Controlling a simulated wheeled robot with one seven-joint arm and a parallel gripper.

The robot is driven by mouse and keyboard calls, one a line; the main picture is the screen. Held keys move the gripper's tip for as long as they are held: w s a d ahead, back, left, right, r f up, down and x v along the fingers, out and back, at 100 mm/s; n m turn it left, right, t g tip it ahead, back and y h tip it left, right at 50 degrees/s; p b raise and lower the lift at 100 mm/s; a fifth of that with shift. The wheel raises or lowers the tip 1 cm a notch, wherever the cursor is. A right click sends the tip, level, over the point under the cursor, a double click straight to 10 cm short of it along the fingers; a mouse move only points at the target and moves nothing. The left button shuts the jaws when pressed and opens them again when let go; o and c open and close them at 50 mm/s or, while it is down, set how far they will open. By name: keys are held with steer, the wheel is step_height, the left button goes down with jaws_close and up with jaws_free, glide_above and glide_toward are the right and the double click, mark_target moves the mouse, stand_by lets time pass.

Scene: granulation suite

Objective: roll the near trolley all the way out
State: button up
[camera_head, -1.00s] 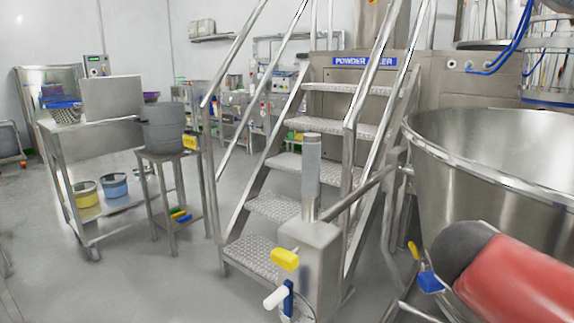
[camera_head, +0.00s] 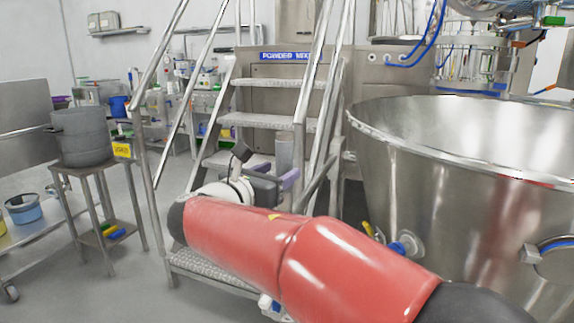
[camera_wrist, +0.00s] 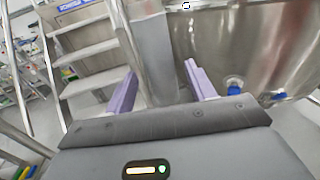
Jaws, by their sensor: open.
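A large stainless steel bowl (camera_head: 430,170) fills the right side of the head view. I take it to be part of the near trolley. A grey upright post (camera_head: 284,150) with a slanting bar stands beside it, in front of the steps; my arm hides its lower part. My gripper (camera_head: 278,175) is in front of the post, its purple fingers apart. In the wrist view my gripper (camera_wrist: 163,88) is open and empty, with the post (camera_wrist: 152,45) beyond the gap and the bowl (camera_wrist: 235,45) to the right. Contact is not visible. The trolley's wheels are hidden.
Metal steps (camera_head: 262,120) with handrails stand directly behind the post. A small stand (camera_head: 95,190) carries a grey pot (camera_head: 82,137) at left, beside a steel bench (camera_head: 30,155). Grey floor (camera_head: 140,275) is clear at the lower left.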

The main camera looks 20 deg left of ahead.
steer(key=shift+x, duration=2.35)
steer(key=shift+c, duration=0.3)
steer(key=shift+s, duration=0.1)
jaws_close()
